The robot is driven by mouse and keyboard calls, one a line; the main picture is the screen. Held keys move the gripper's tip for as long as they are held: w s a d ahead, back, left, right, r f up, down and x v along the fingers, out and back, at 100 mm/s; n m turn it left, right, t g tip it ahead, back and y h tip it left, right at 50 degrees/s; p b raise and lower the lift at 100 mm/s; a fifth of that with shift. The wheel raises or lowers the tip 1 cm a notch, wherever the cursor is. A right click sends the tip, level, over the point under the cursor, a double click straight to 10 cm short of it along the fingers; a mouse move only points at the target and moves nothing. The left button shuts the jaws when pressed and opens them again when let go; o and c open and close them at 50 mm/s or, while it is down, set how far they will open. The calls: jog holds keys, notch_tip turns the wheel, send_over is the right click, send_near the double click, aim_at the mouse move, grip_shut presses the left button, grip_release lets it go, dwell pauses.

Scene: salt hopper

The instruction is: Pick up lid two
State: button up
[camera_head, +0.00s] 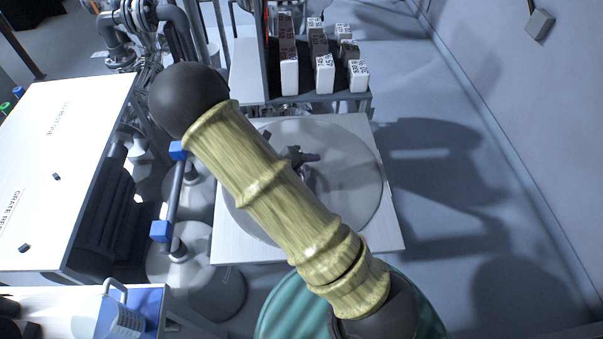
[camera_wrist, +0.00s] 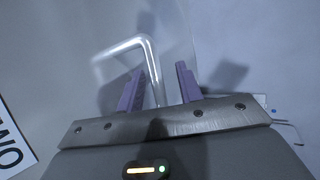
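A large grey round lid (camera_head: 350,190) lies on a white square-topped stand in the head view; I cannot read its number there. In the wrist view its pale grey surface (camera_wrist: 50,60) fills the left, with a bent shiny metal handle (camera_wrist: 125,46) rising from it. My gripper (camera_wrist: 160,72) has two purple fingers, spread apart, with one leg of the handle between them. A gap shows on the right finger's side; contact with the left finger is unclear. In the head view my gripper (camera_head: 306,165) is over the lid's middle, partly hidden by my arm.
A white label with black letters (camera_wrist: 12,145) is cut off at the wrist view's left edge. The white stand (camera_head: 385,240) has bare corners. A shelf of boxes (camera_head: 325,74) stands behind, a white bench (camera_head: 60,150) at left, and a teal round object (camera_head: 290,305) in front. Right floor is clear.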

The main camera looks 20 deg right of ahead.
grip_shut()
dwell(1.3)
